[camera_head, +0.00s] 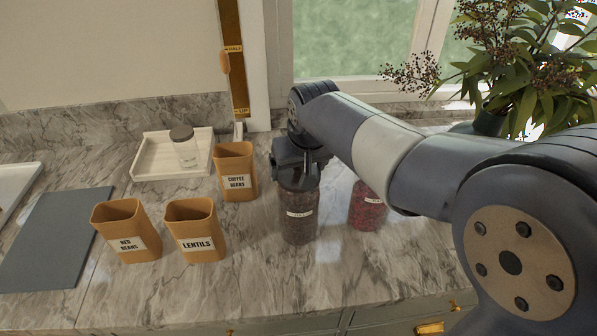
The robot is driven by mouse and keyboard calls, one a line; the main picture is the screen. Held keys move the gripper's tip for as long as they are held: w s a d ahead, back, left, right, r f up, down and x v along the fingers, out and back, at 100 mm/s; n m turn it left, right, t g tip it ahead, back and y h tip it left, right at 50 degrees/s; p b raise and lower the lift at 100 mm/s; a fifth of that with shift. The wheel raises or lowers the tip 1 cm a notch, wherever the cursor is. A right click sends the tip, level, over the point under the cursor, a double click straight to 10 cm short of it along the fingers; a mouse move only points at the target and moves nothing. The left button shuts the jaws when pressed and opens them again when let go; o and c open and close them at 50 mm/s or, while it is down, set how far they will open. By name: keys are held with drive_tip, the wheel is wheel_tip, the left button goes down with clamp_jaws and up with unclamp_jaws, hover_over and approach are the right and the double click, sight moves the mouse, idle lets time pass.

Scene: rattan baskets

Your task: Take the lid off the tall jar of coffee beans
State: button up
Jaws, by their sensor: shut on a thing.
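A tall clear jar (299,222) with dark brown contents stands upright on the marble counter, right of the centre. Its small white label is too small to read; the dark contents look like coffee beans. My gripper (297,181) points down at the top of this jar and is shut on its lid. The lid is mostly hidden by the fingers, and I cannot tell whether it still sits on the jar's rim.
A second jar with red contents (367,208) stands close on the right, partly behind my arm. Tan containers labelled coffee beans (235,163), lentils (195,223) and red beans (126,222) stand left. A white tray (149,160) holds a lidded glass jar (185,150). A grey board (50,245) lies far left.

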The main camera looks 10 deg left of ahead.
drive_tip(key=shift+r, duration=0.15)
wheel_tip(320, 180, up, 9)
drive_tip(key=shift+r+b, duration=0.1)
drive_tip(key=shift+b, duration=0.35)
drive_tip(key=shift+r, duration=0.25)
